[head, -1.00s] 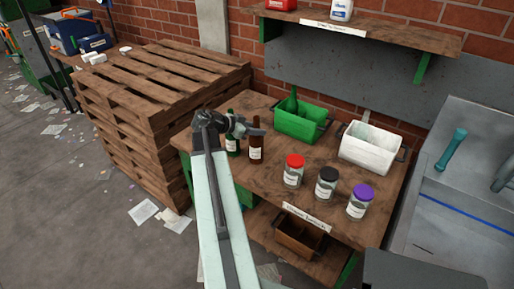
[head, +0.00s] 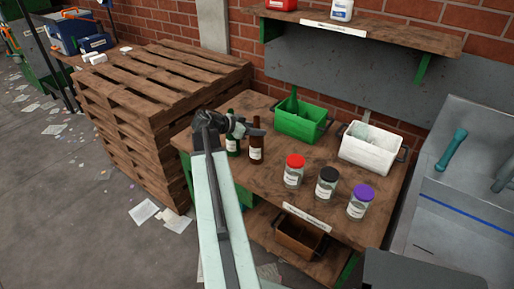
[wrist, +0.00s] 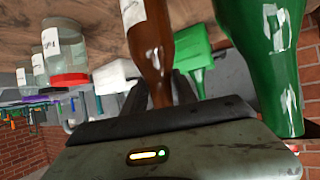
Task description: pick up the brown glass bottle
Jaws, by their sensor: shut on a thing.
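The brown glass bottle (head: 256,152) stands upright on the wooden workbench (head: 270,185), its pale label facing me. My gripper (head: 254,130) is at the bottle's neck, shut on it. In the wrist view, the brown bottle (wrist: 152,45) appears upside down, its neck running down between the dark fingers (wrist: 163,90). A green bottle (head: 232,147) stands just left of the brown one, partly behind my gripper; it also shows large at the right of the wrist view (wrist: 265,55).
Jars with red (head: 294,162), black (head: 328,175) and purple (head: 363,192) lids stand to the right. A green bin (head: 300,127) holding a green bottle and a white bin (head: 367,152) stand behind. Stacked pallets (head: 155,95) are at the left.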

